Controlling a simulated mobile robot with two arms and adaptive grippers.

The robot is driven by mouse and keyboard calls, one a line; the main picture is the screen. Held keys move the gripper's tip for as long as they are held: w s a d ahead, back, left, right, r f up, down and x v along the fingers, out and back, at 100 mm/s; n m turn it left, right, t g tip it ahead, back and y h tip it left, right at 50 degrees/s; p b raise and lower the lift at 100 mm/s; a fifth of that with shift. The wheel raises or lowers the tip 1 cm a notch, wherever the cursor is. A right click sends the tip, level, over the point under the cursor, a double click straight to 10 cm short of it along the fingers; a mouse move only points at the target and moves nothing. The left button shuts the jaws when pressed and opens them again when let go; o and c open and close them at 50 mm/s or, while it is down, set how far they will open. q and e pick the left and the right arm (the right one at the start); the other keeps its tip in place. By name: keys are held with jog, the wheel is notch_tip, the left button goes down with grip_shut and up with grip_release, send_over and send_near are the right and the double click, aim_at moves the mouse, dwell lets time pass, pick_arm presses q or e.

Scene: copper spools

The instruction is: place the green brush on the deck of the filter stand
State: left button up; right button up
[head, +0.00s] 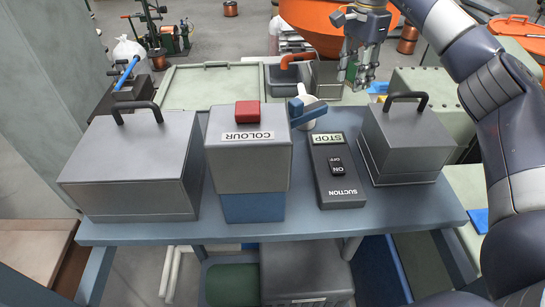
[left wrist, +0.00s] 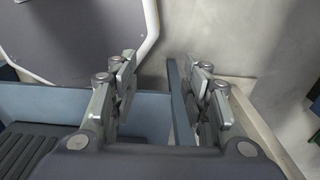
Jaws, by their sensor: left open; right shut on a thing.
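My right gripper (head: 358,78) hangs fingers-down behind the table, at the upper right of the head view. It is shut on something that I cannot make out. I cannot pick out a green brush in either view. I cannot tell which structure is the filter stand or where its deck is. My left gripper (left wrist: 160,80) shows only in the left wrist view. Its fingers are apart with nothing held between them.
The blue-grey table (head: 340,225) holds a large handled box (head: 135,165), a COLOUR box (head: 248,160) with a red top piece, a SUCTION unit (head: 337,175) and a smaller handled box (head: 405,145). A white jug (head: 308,98) and a blue tool (head: 308,113) stand at the back edge.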

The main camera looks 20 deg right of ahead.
jog(key=n, duration=0.3)
jog(key=shift+a, duration=0.15)
jog(key=shift+n, duration=0.4)
jog(key=p, duration=0.2)
send_over(344, 120)
notch_tip(344, 120, down, 5)
jog(key=shift+f, duration=0.15)
jog(key=shift+w+f, duration=0.1)
jog(key=shift+f, duration=0.3)
notch_tip(344, 120, down, 3)
jog(key=shift+p, duration=0.9)
jog(key=shift+f, duration=0.3)
pick_arm(q)
jog(key=w+r, duration=0.1)
jog(key=r, duration=0.1)
jog(key=w+d+r, duration=0.1)
jog(key=shift+w+r, duration=0.15)
jog(key=shift+r, duration=0.2)
pick_arm(e)
jog(key=shift+f, duration=0.15)
jog(key=shift+f, duration=0.1)
jog(key=o, duration=1.1)
